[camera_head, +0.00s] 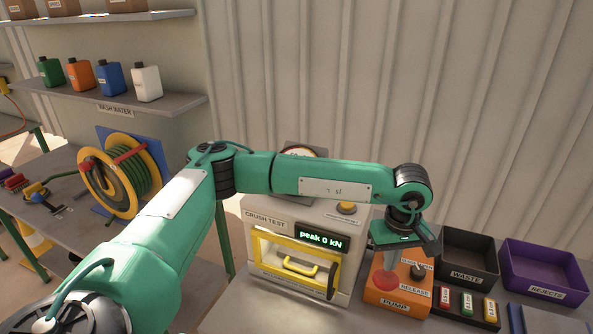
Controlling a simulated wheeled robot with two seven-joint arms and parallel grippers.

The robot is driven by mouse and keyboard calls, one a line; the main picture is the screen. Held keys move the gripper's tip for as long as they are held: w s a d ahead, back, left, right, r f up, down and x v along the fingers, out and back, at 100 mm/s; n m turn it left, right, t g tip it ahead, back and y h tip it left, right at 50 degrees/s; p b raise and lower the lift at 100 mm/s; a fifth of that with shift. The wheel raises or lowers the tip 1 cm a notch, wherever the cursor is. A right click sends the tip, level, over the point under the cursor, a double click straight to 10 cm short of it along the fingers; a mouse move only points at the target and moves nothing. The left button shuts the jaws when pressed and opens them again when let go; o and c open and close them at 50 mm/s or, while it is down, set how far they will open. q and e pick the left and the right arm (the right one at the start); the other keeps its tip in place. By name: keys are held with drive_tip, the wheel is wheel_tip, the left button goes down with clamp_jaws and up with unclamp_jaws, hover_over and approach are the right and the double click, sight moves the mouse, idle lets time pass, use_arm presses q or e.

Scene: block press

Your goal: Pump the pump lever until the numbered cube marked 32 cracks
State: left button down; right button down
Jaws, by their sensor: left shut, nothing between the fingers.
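The orange pump box (391,298), labelled PUMP, stands on the bench at the right of centre. A red round part (383,278) and a dark knob (418,271) by the RELEASE label are on it. My left gripper (404,248) points down just above the back of the pump box, shut and empty. It covers part of the box top, and I cannot make out the pump lever. The white CRUSH TEST press (258,234) stands to the left, its yellow-framed door (297,268) closed. Its display (321,240) reads "peak 0 kN". No cube marked 32 is visible. My right gripper is out of view.
A black WASTE bin (468,268) and a purple REJECTS bin (546,289) stand right of the pump. A small tray with coloured labelled pieces (467,304) sits before them. A hose reel (122,175) is on the left table. My left arm spans above the press.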

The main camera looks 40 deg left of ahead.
sight(384, 284)
use_arm(q)
drive_tip(key=shift+f, duration=0.15)
idle(0.4)
wheel_tip(384, 284, down, 9)
drive_tip(key=b, duration=0.8)
drive_tip(key=shift+b, duration=0.35)
drive_tip(key=shift+r, duration=0.3)
drive_tip(key=shift+r+p, duration=2.1)
drive_tip(key=shift+r, duration=4.3)
